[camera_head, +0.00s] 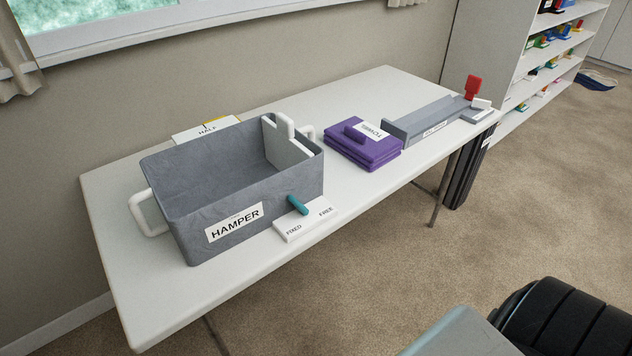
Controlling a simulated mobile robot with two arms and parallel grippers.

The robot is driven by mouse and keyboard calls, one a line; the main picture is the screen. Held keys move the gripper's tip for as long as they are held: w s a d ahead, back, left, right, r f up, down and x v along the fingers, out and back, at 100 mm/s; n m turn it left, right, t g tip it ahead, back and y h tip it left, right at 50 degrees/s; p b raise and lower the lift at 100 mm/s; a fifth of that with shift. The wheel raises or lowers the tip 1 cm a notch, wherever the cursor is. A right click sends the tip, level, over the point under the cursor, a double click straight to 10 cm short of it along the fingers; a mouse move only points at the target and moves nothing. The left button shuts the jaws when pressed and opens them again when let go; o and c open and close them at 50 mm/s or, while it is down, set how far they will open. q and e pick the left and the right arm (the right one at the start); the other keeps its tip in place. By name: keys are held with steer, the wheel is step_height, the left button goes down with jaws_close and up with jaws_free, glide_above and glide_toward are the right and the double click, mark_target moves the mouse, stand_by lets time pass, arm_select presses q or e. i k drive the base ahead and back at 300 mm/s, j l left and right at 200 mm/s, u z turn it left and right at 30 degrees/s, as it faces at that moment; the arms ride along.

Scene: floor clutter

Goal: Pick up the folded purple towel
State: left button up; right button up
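The folded purple towel (378,153) lies flat on the white table, right of the grey hamper. It looks like stacked folded layers. A short purple bar (354,134) and a white label, whose print appears upside down, are on its top. The towel's far side and underside are hidden. Neither of my grippers is in view, and nothing is seen touching the towel.
A grey open box marked HAMPER (190,228) with white handles stands left of the towel. Before it is a white FIXED/FREE block (292,231) with a teal lever. A long grey tray (425,125) sits close to the towel's right. The white table's (130,300) front-left corner is clear.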

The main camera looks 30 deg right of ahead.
mark_target(370, 147)
steer(key=z, duration=1.35)
steer(key=i+l, duration=0.4)
